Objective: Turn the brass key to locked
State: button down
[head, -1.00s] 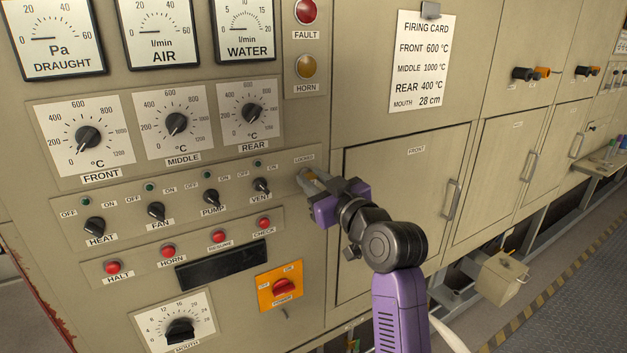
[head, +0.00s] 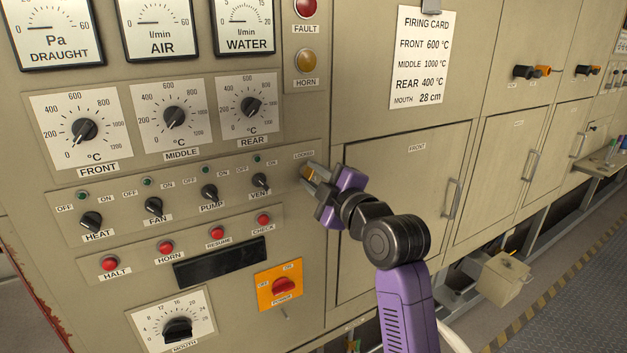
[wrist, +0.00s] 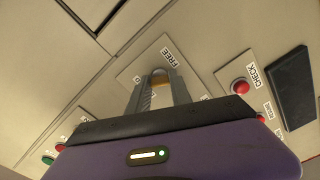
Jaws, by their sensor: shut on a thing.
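The brass key (head: 307,173) is on the panel just under a LOCKED label (head: 304,155), right of the VENT switch. My gripper (head: 312,174) reaches it from the lower right and is shut on it. In the wrist view, the two fingers (wrist: 160,88) lie on either side of the brass key (wrist: 159,77), which shows as a small yellow-brown piece between their tips. A FREE label (wrist: 169,57) is beside the key on its plate. The fingers hide most of the key, so I cannot tell its exact angle.
The VENT switch (head: 261,181) and the red CHECK button (head: 263,219) are close to the left of my gripper. The FRONT door (head: 408,200) with its handle (head: 452,199) is to the right. An orange POWER switch (head: 280,285) is below.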

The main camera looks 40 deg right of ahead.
jog(key=n+b, duration=0.2)
jog(key=n, duration=0.3)
jog(key=shift+a, duration=0.1)
jog(key=shift+n, duration=0.3)
dwell(0.4)
jog(key=c, duration=1.2)
grip_release()
jog(key=shift+o, duration=0.2)
jog(key=shift+s, duration=0.1)
jog(key=shift+s, duration=0.3)
jog(key=b+v, duration=0.1)
jog(key=v, duration=0.6)
